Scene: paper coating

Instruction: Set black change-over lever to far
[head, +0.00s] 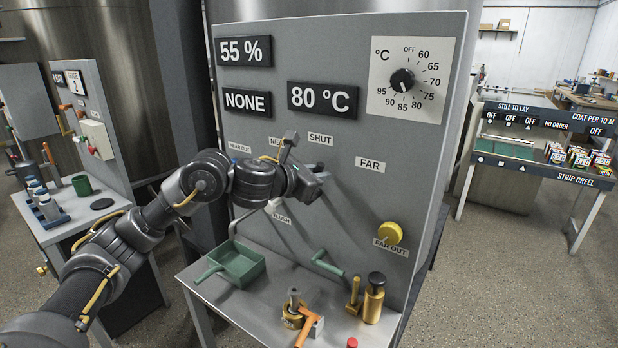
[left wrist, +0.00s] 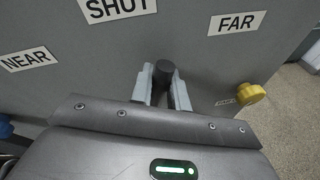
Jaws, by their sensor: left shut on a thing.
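The black change-over lever shows in the left wrist view as a dark rounded knob (left wrist: 163,73) standing out from the grey panel (left wrist: 190,55). My left gripper (left wrist: 163,88) is shut on it, with one pale finger on each side. The knob is below and between the SHUT label (left wrist: 120,6) and the FAR label (left wrist: 236,23). The NEAR label (left wrist: 27,60) is at the left. In the head view my left gripper (head: 312,182) is against the panel below the SHUT label (head: 320,139) and left of the FAR label (head: 370,164); it hides the lever there. My right gripper is not in view.
A yellow knob (head: 390,233) is at the FAR OUT label.

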